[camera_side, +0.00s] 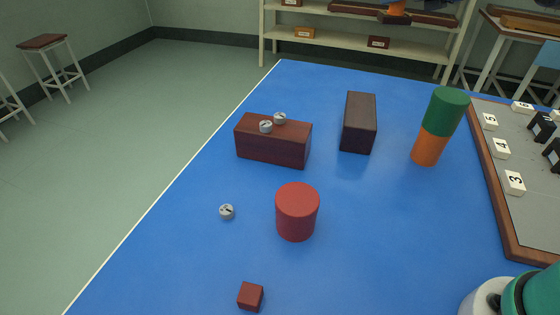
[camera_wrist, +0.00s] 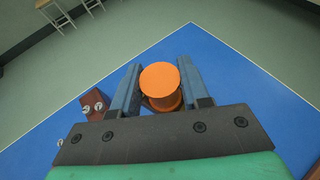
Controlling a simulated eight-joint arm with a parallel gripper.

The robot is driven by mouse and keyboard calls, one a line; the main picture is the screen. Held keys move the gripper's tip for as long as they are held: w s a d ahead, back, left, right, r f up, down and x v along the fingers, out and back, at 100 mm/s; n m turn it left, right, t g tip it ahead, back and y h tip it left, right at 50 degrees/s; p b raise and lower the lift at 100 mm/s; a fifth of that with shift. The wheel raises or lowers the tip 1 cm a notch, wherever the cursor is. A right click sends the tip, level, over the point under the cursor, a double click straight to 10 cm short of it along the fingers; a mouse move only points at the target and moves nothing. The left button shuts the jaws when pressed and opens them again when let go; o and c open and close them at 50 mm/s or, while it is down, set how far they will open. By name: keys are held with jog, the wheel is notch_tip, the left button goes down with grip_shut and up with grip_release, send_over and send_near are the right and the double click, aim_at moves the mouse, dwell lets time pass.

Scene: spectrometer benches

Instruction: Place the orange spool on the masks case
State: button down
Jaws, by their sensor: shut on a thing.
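The orange spool (camera_wrist: 160,78) stands between the two blue fingers of my gripper (camera_wrist: 159,64) in the wrist view, and the gripper is shut on it. Two cases lie on the blue table: a red-brown one (camera_side: 272,145) with two small grey dials on top, and a bare-topped dark brown one (camera_side: 357,123). No label is readable, so I cannot tell which is the masks case. The red-brown case also shows in the wrist view (camera_wrist: 96,100), left of the spool.
A green cylinder (camera_side: 446,111) sits on an orange one (camera_side: 429,149) at right. A red cylinder (camera_side: 297,212), a grey dial (camera_side: 227,212) and a small red cube (camera_side: 250,296) stand nearer. A wood-edged numbered board (camera_side: 520,225) lies at right. The left-front table (camera_side: 160,270) is clear.

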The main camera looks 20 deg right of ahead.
jog(key=a+r, duration=0.1)
jog(key=a, duration=0.3)
send_over(360, 115)
jog(key=shift+y, duration=0.3)
notch_tip(360, 115, down, 19)
jog(key=shift+w+f, duration=0.1)
jog(key=shift+f, duration=0.1)
jog(key=shift+c, duration=2.1)
grip_release()
jog(key=shift+f, duration=0.1)
